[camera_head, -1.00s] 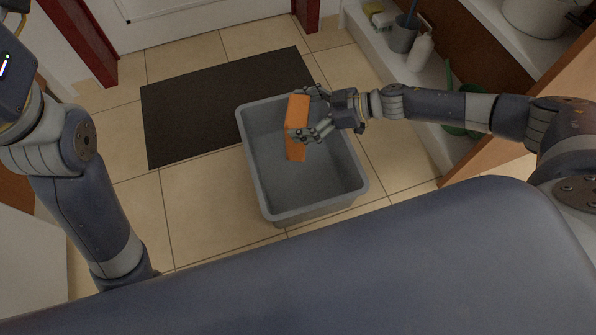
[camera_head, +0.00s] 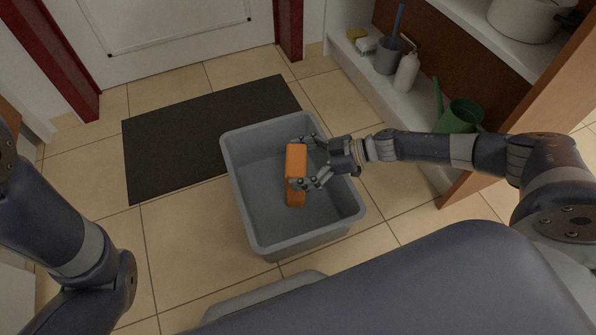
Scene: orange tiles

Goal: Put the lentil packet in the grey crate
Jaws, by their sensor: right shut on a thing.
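The lentil packet (camera_head: 296,163) is an orange block, seen in the head view over the inside of the grey crate (camera_head: 247,222). My right gripper (camera_head: 307,163) reaches in from the right over the crate's right rim and is shut on the packet. Its fingers sit at the packet's right side and near its middle. The packet appears within the crate's rim outline; I cannot tell whether it touches the crate floor. The crate stands on the tiles and its visible inside is otherwise empty. My left arm shows at the left edge, but its gripper is out of view.
A dark mat (camera_head: 200,135) lies behind the crate, before a white door (camera_head: 170,25). At the right, a low shelf holds a grey cup (camera_head: 387,58), a white bottle (camera_head: 406,73) and a green watering can (camera_head: 460,116). Tiles left of the crate are clear.

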